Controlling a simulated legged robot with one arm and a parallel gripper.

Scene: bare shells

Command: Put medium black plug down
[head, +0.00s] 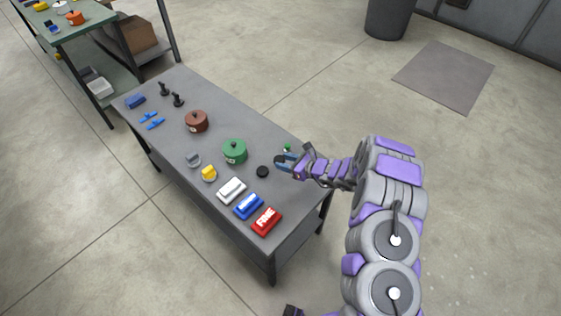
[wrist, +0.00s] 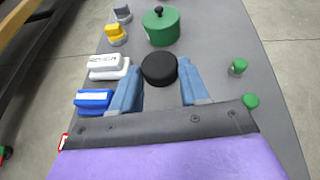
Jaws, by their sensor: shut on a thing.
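The medium black plug (wrist: 159,69) is a round black disc between the two blue fingertips of my gripper (wrist: 157,78) in the wrist view. My gripper is shut on it. In the head view the black plug (head: 262,171) shows at the tip of my gripper (head: 280,162), over the right part of the grey table (head: 225,110). I cannot tell whether its underside touches the tabletop.
A green pot (head: 235,152) stands close behind the plug. A yellow piece (head: 209,173), white block (head: 231,190), blue block (head: 248,207) and red block (head: 266,221) line the front edge. Small green plugs (wrist: 238,67) are right of my gripper.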

